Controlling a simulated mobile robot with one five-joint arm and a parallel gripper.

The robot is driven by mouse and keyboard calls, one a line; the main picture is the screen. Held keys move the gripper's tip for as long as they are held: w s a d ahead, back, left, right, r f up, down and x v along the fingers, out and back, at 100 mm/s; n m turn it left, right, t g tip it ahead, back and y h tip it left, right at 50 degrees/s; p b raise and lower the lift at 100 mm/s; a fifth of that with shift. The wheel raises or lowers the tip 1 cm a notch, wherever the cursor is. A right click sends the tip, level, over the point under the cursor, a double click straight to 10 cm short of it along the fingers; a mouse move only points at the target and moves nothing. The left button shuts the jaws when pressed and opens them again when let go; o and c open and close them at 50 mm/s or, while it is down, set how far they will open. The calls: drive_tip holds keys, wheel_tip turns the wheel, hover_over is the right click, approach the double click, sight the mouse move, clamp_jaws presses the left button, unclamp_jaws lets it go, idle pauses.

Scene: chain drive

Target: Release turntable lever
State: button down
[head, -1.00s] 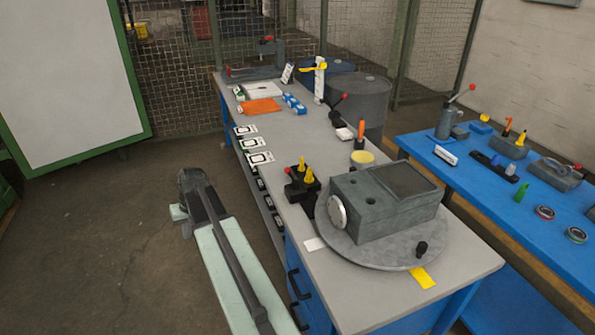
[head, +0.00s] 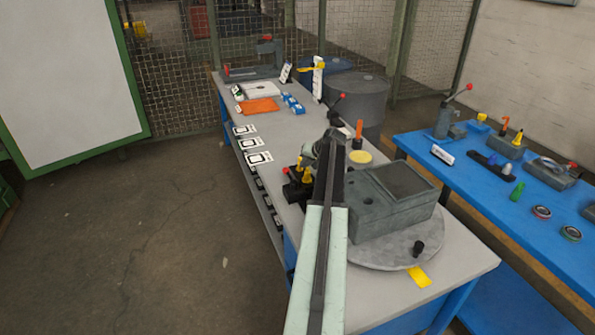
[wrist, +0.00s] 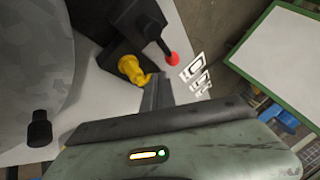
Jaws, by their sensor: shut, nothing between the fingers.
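The round grey turntable (head: 390,254) carries a grey housing (head: 393,205) and has a black knob (head: 418,247) near its rim. In the wrist view the turntable (wrist: 60,55) fills the left side, with its knob (wrist: 40,130) below. Beside it is a black fixture with a red-knobbed lever (wrist: 173,58) and a yellow cone (wrist: 132,72); the red knob (head: 286,170) also shows in the head view. My gripper (wrist: 157,88) is shut and empty, close to the yellow cone and below the red knob in the picture. I cannot tell whether it touches the cone. My arm hides part of the housing.
A yellow disc (head: 360,157) and an orange-handled tool (head: 359,134) stand behind the housing. White-framed markers (head: 255,144) lie along the bench's left edge. A blue bench (head: 480,185) with tools stands at right. The floor (head: 150,240) at left is clear.

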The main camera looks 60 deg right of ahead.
sight(290, 177)
drive_tip(key=b+x, duration=0.7)
drive_tip(key=x, duration=0.3)
drive_tip(key=shift+f, duration=0.15)
